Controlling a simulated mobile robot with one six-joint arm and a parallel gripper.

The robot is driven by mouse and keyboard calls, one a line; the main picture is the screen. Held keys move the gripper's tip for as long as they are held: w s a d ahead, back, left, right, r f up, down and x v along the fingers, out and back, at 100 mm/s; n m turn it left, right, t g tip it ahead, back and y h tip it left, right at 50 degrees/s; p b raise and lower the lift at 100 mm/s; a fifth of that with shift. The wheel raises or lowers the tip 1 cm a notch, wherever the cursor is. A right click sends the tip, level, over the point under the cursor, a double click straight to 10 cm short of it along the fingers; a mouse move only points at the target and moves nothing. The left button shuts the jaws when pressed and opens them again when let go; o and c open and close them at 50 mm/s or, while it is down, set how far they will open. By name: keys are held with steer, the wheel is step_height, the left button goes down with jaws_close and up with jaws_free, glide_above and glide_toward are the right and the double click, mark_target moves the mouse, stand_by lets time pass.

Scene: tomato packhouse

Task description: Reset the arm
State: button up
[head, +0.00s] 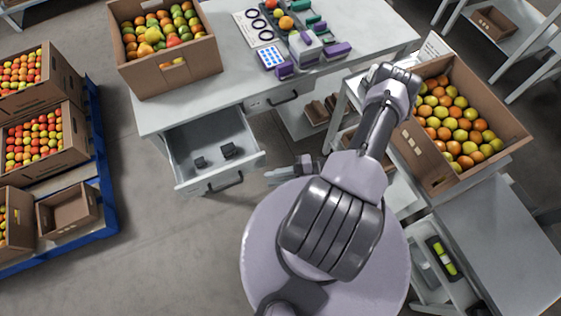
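My arm rises from the bottom centre of the head view to an elbow at the upper right, then folds back down behind its own links. My gripper (271,176) shows small to the left of the arm, pointing left. It is beside the front right corner of an open drawer (190,172), and I cannot tell its height or whether it touches the drawer. Its fingers are too small to tell open from shut, and I see nothing held in it. Part of my wrist is hidden behind the arm.
The drawer is pulled out under a white table (225,88) and holds small dark items (229,150). A tomato box (175,75) stands on the table. Another tomato box (497,98) is right of my arm. Boxes on a blue pallet (98,130) stand left. Floor (150,250) is clear lower left.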

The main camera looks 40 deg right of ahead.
steer(key=shift+v, duration=1)
steer(key=w+d+r+n+g+h, duration=0.1)
steer(key=w+r+n+g, duration=0.2)
steer(key=r+n, duration=0.4)
steer(key=w+d+r+n+g, duration=0.2)
steer(key=w+r+n+g, duration=0.15)
steer(key=r+n, duration=0.4)
steer(key=w+a+r+n+g+h, duration=0.25)
steer(key=a+r+n+h, duration=0.2)
steer(key=r+n, duration=0.65)
steer(key=s+a+r+n+t+h, duration=0.2)
steer(key=s+a+r+n, duration=0.2)
steer(key=r+n, duration=0.5)
steer(key=s+a+r+n+t+h, duration=0.3)
steer(key=s+a+r+n, duration=0.1)
steer(key=a+r+n, duration=0.5)
steer(key=shift+s+a+r+n, duration=0.35)
steer(key=shift+r+n, duration=0.35)
steer(key=shift+n, duration=0.35)
